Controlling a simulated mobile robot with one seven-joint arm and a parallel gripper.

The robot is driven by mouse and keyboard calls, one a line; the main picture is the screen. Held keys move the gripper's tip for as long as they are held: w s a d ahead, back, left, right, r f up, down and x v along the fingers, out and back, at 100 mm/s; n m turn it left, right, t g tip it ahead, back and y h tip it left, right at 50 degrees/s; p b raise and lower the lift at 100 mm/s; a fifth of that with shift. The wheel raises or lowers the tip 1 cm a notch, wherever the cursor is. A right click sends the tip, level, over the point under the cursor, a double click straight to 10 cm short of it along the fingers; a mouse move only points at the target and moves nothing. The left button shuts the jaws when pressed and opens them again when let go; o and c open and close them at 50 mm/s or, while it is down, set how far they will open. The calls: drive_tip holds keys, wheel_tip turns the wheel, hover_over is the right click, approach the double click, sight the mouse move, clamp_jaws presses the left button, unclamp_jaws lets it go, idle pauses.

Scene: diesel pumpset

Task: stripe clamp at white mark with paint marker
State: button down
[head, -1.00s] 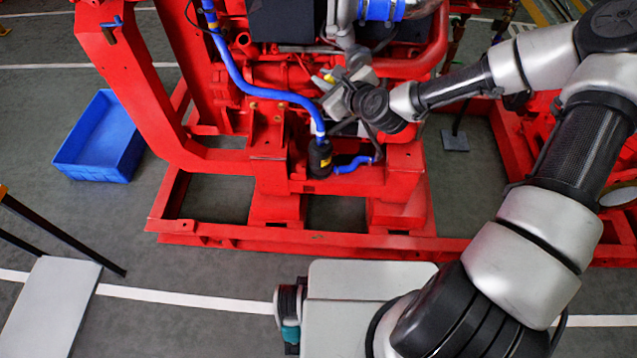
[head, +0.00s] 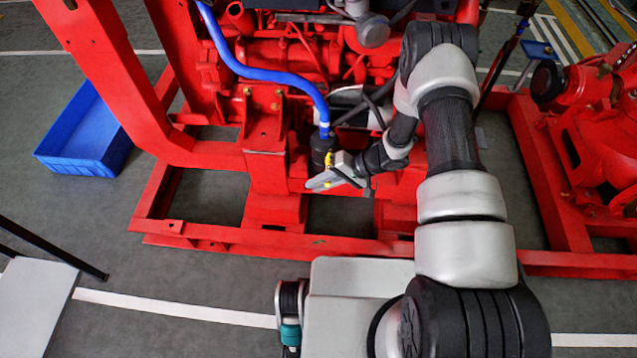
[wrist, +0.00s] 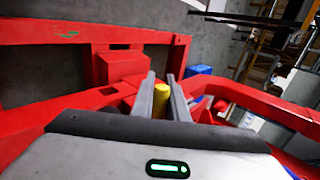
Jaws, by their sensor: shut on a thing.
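My gripper (head: 322,180) is in front of the red frame, just below the black canister (head: 320,148). In the wrist view its two grey fingers (wrist: 160,82) are shut on a yellow paint marker (wrist: 161,101). In the head view the yellow of the marker (head: 328,160) shows beside the fingers, close to the canister. I cannot make out the clamp at this size. No contact between marker and hose shows.
The red engine frame (head: 215,157) surrounds the work spot, with a lower red rail (head: 250,240) in front. A black cable (head: 375,108) hangs close to my wrist. A blue bin (head: 85,130) stands on the floor at left. A grey panel (head: 35,310) is at lower left.

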drive_tip(key=shift+r, duration=0.15)
drive_tip(key=shift+w+d+b, duration=0.15)
drive_tip(key=shift+w+b, duration=0.65)
drive_tip(key=shift+w, duration=1.45)
drive_tip(key=shift+w, duration=0.2)
idle(1.1)
drive_tip(key=shift+s, duration=0.2)
idle(0.3)
drive_tip(key=shift+s+p, duration=1.5)
drive_tip(key=shift+s, duration=1)
